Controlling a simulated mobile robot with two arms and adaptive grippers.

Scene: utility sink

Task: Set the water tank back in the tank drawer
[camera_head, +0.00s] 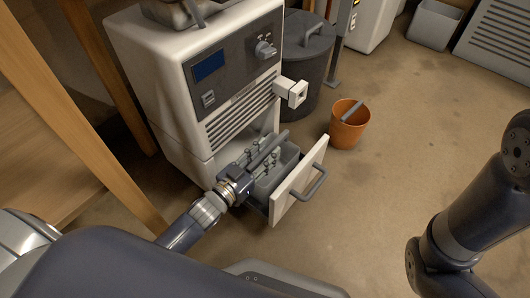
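The tank drawer (300,181) is pulled out at the bottom of a white machine, its white front with a grey bar handle facing right. A grey tank-like box (276,178) shows inside the drawer, partly hidden by my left gripper. I cannot tell how fully it is seated. My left gripper (264,155) reaches in from the lower left, over the drawer opening and close to the box. A dark bar lies along its fingers, and I cannot tell whether they are closed on it. My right arm shows at the right edge, but its gripper is out of view.
The white machine (160,55) has a dark panel with a knob, and a white spout (291,92) juts out above the drawer. An orange bucket (349,124) stands right of the drawer, and a dark bin (306,60) behind. Wooden posts stand at left.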

